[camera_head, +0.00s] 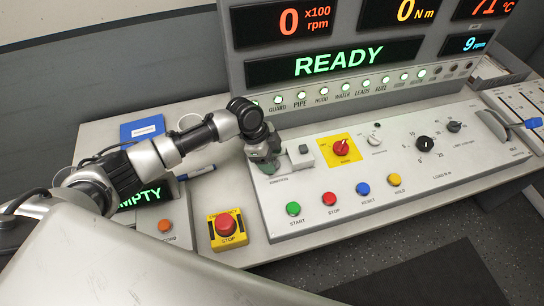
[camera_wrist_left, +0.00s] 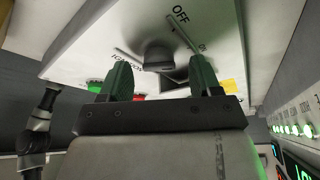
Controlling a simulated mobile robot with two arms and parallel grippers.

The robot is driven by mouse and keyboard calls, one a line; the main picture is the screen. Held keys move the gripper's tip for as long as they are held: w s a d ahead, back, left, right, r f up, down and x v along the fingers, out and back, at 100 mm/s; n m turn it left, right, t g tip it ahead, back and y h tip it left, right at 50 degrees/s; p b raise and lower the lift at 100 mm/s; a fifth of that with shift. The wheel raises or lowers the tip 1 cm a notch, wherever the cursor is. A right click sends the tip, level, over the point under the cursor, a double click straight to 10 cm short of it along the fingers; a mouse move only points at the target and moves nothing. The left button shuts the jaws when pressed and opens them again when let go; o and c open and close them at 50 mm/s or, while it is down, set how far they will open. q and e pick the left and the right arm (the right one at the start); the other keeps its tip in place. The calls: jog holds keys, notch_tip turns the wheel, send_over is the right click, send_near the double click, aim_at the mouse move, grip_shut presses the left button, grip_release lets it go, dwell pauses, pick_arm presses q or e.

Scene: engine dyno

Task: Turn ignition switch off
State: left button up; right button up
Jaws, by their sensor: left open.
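The ignition switch is a dark rounded knob (camera_wrist_left: 158,54) on the pale console face in the left wrist view. An "OFF" label and printed lines are beside it, with "IGNITION" lettering nearby. I cannot tell which mark the knob points to. My left gripper (camera_wrist_left: 161,76) is open; its green fingers are spread on either side of the knob's position, with no clear contact. In the head view my left gripper (camera_head: 262,163) is low over the console's left end, by the ignition label, and hides the knob. My right gripper is not in view.
A small white box (camera_head: 300,158) with a dark button and a red rotary switch (camera_head: 341,147) on a yellow plate are right of the gripper. Start (camera_head: 293,208) and stop buttons are in front. An emergency stop (camera_head: 227,227) stands left. The display (camera_head: 337,61) reads READY.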

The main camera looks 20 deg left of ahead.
pick_arm(q)
jog(key=shift+s+d+f, duration=0.1)
jog(key=shift+d+f, duration=0.15)
jog(key=shift+f, duration=0.2)
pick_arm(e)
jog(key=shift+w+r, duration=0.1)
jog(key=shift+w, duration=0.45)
pick_arm(q)
jog(key=shift+c, duration=0.2)
jog(key=c, duration=0.9)
jog(key=shift+r+n+p, duration=0.2)
jog(key=shift+n+p, duration=0.4)
jog(key=shift+p, duration=0.15)
jog(key=n+t+p, duration=0.1)
jog(key=n+p, duration=0.2)
jog(key=n+t+y+p, duration=0.1)
jog(key=n+p, duration=0.2)
jog(key=shift+s+d+r, duration=0.1)
jog(key=shift+s, duration=0.05)
jog(key=n+t+y+p, duration=0.1)
jog(key=n+p, duration=0.2)
jog(key=shift+p, duration=0.3)
jog(key=shift+f+n+t+y+p, duration=0.25)
jog(key=shift+n+t+p, duration=0.2)
jog(key=shift+n, duration=0.45)
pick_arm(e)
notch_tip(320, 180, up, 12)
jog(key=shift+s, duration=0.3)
